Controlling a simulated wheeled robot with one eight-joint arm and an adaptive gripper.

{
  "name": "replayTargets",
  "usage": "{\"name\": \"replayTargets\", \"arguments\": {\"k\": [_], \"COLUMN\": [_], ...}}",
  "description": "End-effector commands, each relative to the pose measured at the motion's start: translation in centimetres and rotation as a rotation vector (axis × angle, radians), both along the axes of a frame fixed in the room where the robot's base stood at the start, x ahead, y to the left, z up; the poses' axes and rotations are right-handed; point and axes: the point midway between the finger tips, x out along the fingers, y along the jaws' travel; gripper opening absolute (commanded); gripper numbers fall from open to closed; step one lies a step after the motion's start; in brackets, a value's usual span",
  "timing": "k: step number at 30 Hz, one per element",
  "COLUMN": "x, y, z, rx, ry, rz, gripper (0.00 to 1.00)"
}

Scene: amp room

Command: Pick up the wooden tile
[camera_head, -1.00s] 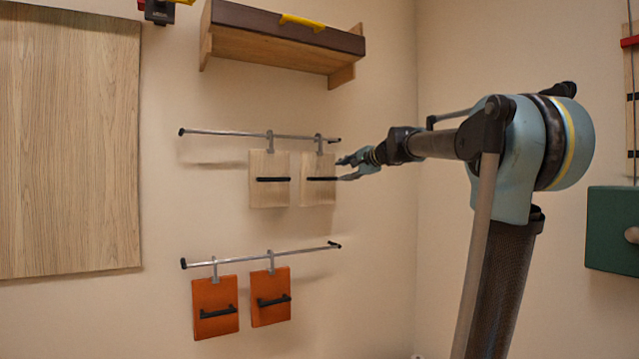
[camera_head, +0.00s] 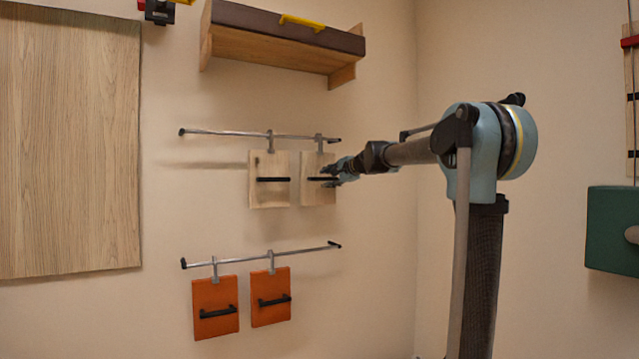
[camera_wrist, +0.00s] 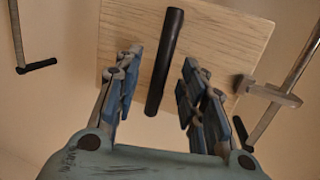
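Two pale wooden tiles with black bar handles hang by hooks from the upper metal rail. The right wooden tile (camera_head: 318,194) has my gripper (camera_head: 333,174) at the right part of its handle. In the wrist view the same wooden tile (camera_wrist: 215,45) fills the top, with its black handle (camera_wrist: 165,60) running between the fingers. My gripper (camera_wrist: 158,95) is open, with a finger on each side of the handle and a gap on both sides. The left wooden tile (camera_head: 269,194) hangs beside it, apart from my gripper.
Two orange tiles (camera_head: 215,296) hang from the lower rail (camera_head: 262,256). A wooden shelf (camera_head: 280,49) is above the upper rail (camera_head: 225,133). A large wood panel (camera_head: 70,140) is on the left wall. A green box (camera_head: 612,225) is at the right.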

Motion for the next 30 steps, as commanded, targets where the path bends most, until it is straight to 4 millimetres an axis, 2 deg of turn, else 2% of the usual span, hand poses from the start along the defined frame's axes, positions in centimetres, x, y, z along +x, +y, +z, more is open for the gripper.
{"name": "replayTargets", "arguments": {"k": [6,14,19,30], "x": [1.9,2.1,2.1,2.1], "y": [1.6,1.7,1.7,1.7], "z": [-0.7,-0.8,-0.8,-0.7], "rx": [-0.001,-0.001,-0.001,-0.001], "ry": [-0.001,-0.001,-0.001,0.0], "rz": [0.001,0.0,0.0,0.0], "gripper": [0.38,0.38,0.0,0.0]}}
